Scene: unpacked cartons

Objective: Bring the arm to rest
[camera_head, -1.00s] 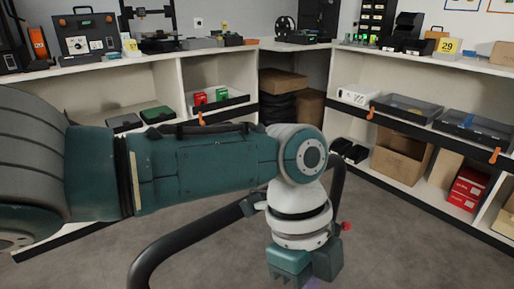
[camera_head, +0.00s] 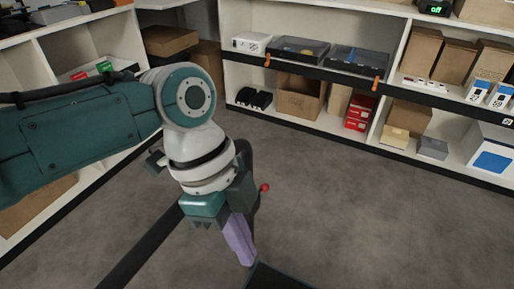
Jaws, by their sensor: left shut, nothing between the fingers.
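My left arm comes in from the left, teal with a white wrist. Its left gripper (camera_head: 245,256) hangs down from the wrist, with purple fingers pointing at the floor. The fingers are shut and hold nothing. The gripper hangs above the open floor, apart from the shelves. My right gripper does not show.
A white shelf unit (camera_head: 330,123) runs along the back and right. It holds black trays (camera_head: 298,50), an open brown carton (camera_head: 301,97), red boxes (camera_head: 359,112) and several other boxes. Another shelf unit (camera_head: 82,48) stands at the left, partly behind my arm. Grey floor (camera_head: 370,210) is clear at the centre and right.

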